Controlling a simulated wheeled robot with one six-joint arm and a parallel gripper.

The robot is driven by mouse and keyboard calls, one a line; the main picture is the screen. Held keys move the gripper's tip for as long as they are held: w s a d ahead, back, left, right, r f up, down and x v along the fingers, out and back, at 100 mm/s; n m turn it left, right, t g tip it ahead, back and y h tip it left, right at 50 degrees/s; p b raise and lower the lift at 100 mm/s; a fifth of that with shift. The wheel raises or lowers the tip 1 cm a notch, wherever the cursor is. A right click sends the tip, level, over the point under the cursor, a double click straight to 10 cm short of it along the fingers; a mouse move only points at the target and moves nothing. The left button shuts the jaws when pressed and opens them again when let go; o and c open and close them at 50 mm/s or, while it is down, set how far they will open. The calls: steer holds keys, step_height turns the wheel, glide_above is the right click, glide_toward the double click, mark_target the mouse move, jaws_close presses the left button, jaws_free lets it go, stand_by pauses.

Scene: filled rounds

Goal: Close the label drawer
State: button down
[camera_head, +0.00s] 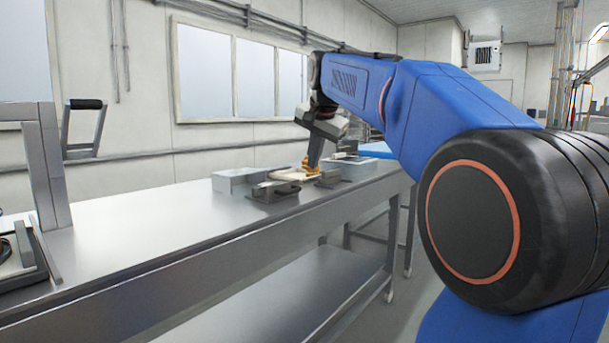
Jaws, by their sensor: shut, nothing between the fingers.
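My gripper (311,163), small and far off with orange fingertips, is shut and empty. It points down over the far part of the steel bench, close to a group of low grey units. A light grey box (234,180) stands at the left of this group. A dark grey low unit (275,191) with a dark handle-like part on top sits in front of it. A pale flat piece (294,174) lies by the gripper. I cannot tell which of these is the label drawer, nor how far it stands open. Contact with the gripper is also unclear.
The steel bench (150,235) is bare in its middle, with a lower shelf beneath. A grey frame (45,165) and a dark-handled stand (84,128) are at the left. Another grey box (355,160) lies behind the gripper. My blue arm covers the right side.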

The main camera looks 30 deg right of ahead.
steer(key=shift+w+d+f, duration=0.1)
steer(key=shift+w+f, duration=4.2)
steer(key=shift+f, duration=0.1)
steer(key=shift+w, duration=0.3)
steer(key=w+a, duration=0.2)
steer(key=w, duration=0.3)
steer(key=w+a, duration=0.2)
steer(key=w, duration=0.3)
steer(key=w+a, duration=0.1)
steer(key=w, duration=0.4)
steer(key=shift+w+a, duration=0.1)
steer(key=shift+a, duration=0.3)
